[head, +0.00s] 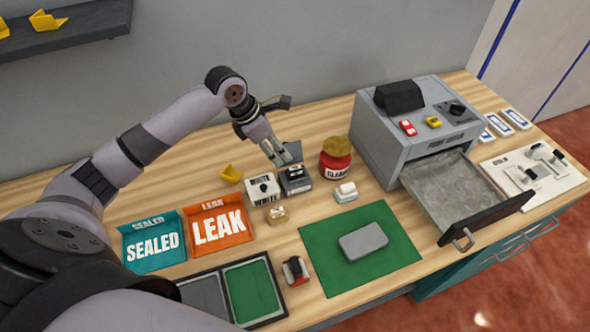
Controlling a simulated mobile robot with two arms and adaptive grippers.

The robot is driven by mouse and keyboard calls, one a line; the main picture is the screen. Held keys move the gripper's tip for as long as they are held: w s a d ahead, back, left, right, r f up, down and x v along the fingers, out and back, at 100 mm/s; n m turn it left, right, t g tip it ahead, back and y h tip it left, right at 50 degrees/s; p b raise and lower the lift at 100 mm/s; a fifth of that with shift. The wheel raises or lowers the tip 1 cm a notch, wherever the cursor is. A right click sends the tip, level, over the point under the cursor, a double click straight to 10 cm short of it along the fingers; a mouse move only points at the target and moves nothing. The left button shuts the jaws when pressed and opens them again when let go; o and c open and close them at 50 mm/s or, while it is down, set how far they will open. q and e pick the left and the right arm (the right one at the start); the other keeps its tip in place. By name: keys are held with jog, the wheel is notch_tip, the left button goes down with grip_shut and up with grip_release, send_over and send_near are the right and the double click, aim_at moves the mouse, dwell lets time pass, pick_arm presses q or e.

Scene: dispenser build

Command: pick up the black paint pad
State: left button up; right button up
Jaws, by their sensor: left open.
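The black paint pad seems to be the dark box with a pale label band (295,182), standing on the wooden table between the white pad box and the red jar. Its label is too small to read. My left gripper (282,158) is open, pointing down just above and behind this dark box. The fingers partly overlap its top edge in the picture, and I cannot tell whether they touch it. Nothing shows between the fingers. My right gripper is not in view.
A white box (263,190) stands close left of the dark one, and a red jar (335,160) close right. A grey machine (415,115) has its drawer (470,195) pulled open. A green mat (320,245) carries a grey block (363,241).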

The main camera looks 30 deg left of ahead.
aim_at(294, 168)
pick_arm(q)
jog(key=x, duration=0.7)
jog(key=shift+w+a+p, duration=0.1)
jog(key=shift+w+p, duration=0.05)
jog(key=shift+p, duration=0.15)
jog(key=shift+w+d+f, duration=0.2)
jog(key=shift+f, duration=0.3)
jog(key=p+x, duration=0.1)
jog(key=x, duration=0.3)
jog(key=shift+w+a+f, duration=0.1)
jog(key=shift+w+f, duration=0.05)
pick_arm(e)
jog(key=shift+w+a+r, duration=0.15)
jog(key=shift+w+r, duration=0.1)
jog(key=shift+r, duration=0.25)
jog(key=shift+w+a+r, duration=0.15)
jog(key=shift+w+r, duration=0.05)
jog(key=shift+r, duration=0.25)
pick_arm(q)
jog(key=shift+c, duration=0.2)
jog(key=c, duration=0.8)
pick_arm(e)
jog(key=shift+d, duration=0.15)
pick_arm(q)
notch_tip(294, 168, up, 20)
jog(key=b, duration=0.1)
jog(key=shift+b, duration=0.4)
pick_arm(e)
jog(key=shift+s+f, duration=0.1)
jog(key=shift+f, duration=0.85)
